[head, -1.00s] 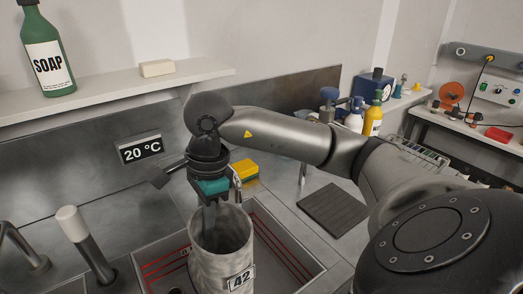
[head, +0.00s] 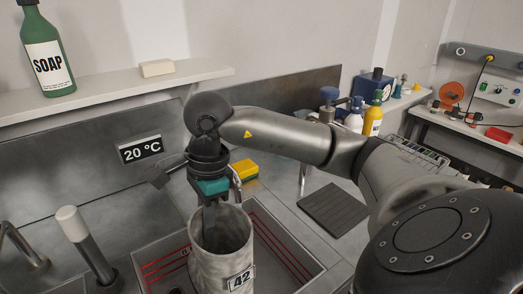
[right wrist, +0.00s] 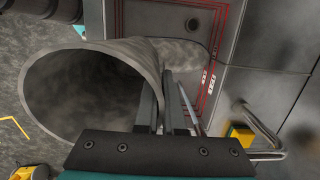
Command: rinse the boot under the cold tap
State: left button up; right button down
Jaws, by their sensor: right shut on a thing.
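The boot (head: 222,250) is mottled grey with a 42 label and stands upright in or over the sink in the head view. Its open top faces up. My right gripper (head: 209,215) points down and is shut on the rim, one finger inside the shaft. The right wrist view shows the boot's wide opening (right wrist: 95,90) beside the right gripper (right wrist: 166,85). A chrome bent pipe (head: 236,182) shows partly behind the gripper; I cannot tell whether it is the cold tap. No water is visible. My left gripper is out of view.
The sink (head: 318,266) has red lines inside. A 20 °C display (head: 140,149) is on the back wall. A grey pipe (head: 22,248) and a white-topped post (head: 85,245) stand at left.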

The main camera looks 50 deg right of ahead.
jog(key=shift+r, duration=0.15)
notch_tip(320, 180, up, 20)
jog(key=p, duration=1.4)
dwell(1.2)
